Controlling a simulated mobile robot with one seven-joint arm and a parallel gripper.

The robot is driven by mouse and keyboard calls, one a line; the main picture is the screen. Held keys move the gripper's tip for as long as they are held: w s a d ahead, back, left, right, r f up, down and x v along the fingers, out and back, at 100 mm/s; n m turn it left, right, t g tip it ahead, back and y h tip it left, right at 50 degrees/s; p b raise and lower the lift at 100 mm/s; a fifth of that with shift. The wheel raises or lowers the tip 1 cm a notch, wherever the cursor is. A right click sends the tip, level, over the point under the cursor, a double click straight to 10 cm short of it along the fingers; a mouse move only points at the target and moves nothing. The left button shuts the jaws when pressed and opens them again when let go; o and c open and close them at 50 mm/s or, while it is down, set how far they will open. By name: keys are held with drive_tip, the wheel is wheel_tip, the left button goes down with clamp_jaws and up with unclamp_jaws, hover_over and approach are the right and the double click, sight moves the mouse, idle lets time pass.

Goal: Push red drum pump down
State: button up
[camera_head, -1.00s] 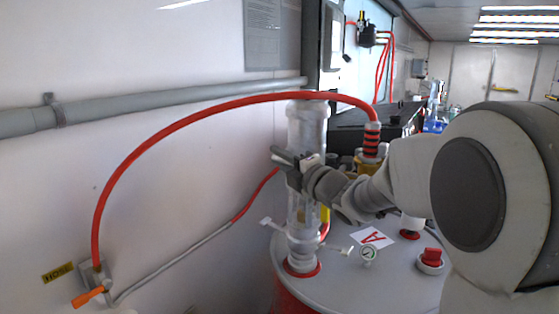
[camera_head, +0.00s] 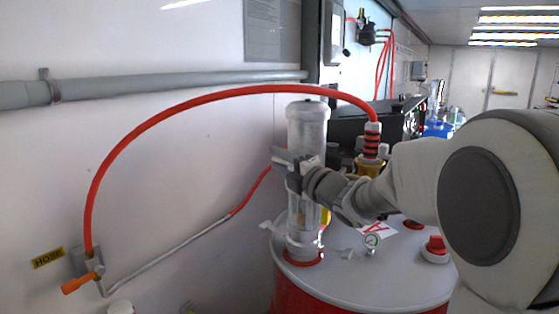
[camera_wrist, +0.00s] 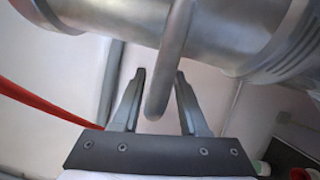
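The pump (camera_head: 308,130) is a grey upright cylinder standing on the grey lid of the red drum (camera_head: 312,303). Its base sits in a red ring on the lid. My gripper (camera_head: 281,163) is at the side of the pump, about mid-height, in front of the cylinder. In the wrist view, a metal cylinder of the pump (camera_wrist: 110,22) crosses the top, and a grey bar or handle (camera_wrist: 168,75) hangs from it between the two fingers of my gripper (camera_wrist: 160,75). The fingers are apart, with visible gaps beside the bar.
A red hose (camera_head: 180,112) arches from a wall valve with an orange handle (camera_head: 80,283) to a fitting behind my arm. A gauge (camera_head: 372,241) and a red knob (camera_head: 436,246) sit on the lid. A grey wall pipe (camera_head: 150,88) runs behind the hose.

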drive_tip(key=shift+d, duration=0.1)
drive_tip(key=shift+s+d+r, duration=0.1)
drive_tip(key=shift+s+d, duration=0.1)
drive_tip(key=shift+s, duration=0.15)
drive_tip(key=v, duration=1.6)
drive_tip(key=shift+s+b, duration=0.2)
drive_tip(key=shift+b, duration=0.25)
drive_tip(key=shift+d, duration=0.1)
